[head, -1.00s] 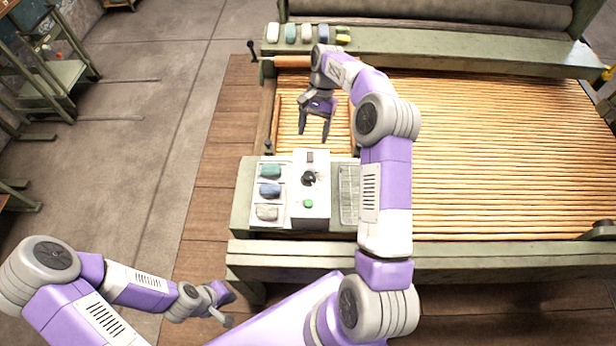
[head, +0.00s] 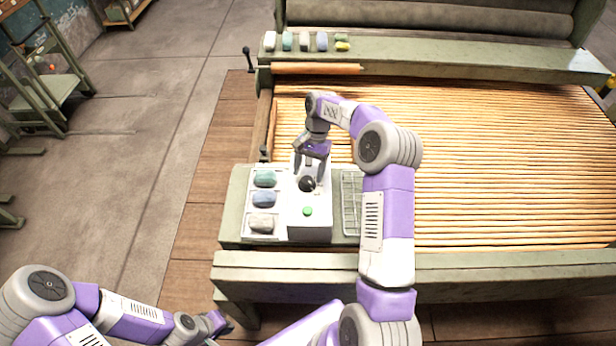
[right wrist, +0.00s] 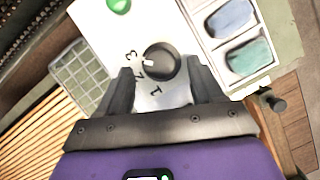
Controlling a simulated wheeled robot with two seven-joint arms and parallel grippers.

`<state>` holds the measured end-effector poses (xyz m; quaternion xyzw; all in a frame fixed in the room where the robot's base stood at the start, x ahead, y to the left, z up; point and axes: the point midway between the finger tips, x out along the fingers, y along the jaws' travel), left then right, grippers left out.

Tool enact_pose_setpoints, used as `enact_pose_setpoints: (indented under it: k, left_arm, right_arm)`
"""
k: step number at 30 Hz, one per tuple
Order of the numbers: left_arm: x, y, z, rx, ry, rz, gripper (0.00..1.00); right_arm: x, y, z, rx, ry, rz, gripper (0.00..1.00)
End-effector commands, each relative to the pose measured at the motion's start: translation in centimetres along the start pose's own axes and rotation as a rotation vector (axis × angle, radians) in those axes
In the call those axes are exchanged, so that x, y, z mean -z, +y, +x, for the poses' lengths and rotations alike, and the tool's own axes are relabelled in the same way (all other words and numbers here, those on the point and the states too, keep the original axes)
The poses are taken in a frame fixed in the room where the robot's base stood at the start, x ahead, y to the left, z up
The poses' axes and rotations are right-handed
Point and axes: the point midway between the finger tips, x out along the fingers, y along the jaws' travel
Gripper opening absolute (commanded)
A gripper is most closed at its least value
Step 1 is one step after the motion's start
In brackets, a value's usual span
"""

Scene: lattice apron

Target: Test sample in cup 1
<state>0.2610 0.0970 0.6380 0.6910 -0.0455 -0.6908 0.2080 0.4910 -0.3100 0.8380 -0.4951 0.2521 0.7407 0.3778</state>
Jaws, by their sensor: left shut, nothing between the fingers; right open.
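A white tester box (head: 308,225) carries a black knob (head: 306,184) and a green button (head: 307,211). In the right wrist view, the knob (right wrist: 163,62) has a white mark pointing left toward printed numbers 3 and 2; a 1 lies below. Left of the box, a white tray (head: 247,206) holds green (head: 264,179), blue (head: 263,199) and grey (head: 262,223) samples in separate cups. My right gripper (head: 309,174) is open above the knob, its fingers on either side; contact cannot be told. My left gripper (head: 220,324) is shut and empty, low at the front left.
A wire rack (head: 351,205) stands right of the box. Several coloured pieces (head: 304,41) lie on the rear green beam. The slatted roller bed (head: 500,160) fills the right side.

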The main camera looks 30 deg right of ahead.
Motion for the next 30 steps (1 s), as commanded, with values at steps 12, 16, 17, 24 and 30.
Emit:
enact_pose_setpoints:
  k: [12,16,17,24,30]
  left_arm:
    - [0.0,-0.17,0.44,0.0,0.0,0.0,0.0]
    - [0.0,-0.17,0.44,0.0,0.0,0.0,0.0]
    - [0.0,-0.17,0.44,0.0,0.0,0.0,0.0]
    - [0.01,-0.17,0.45,0.0,0.0,0.0,0.0]
    - [-0.01,-0.09,0.23,0.0,0.0,0.0,0.0]
  right_arm:
    - [-0.03,0.0,1.59,0.0,0.0,0.0,0.66]
    - [-0.02,0.0,1.58,0.0,0.0,0.0,0.53]
    - [-0.02,-0.01,1.58,0.0,0.0,0.0,0.48]
    - [-0.02,0.0,1.58,0.0,0.0,0.0,0.12]
    - [-0.04,-0.02,1.53,-0.006,0.0,-0.013,0.12]
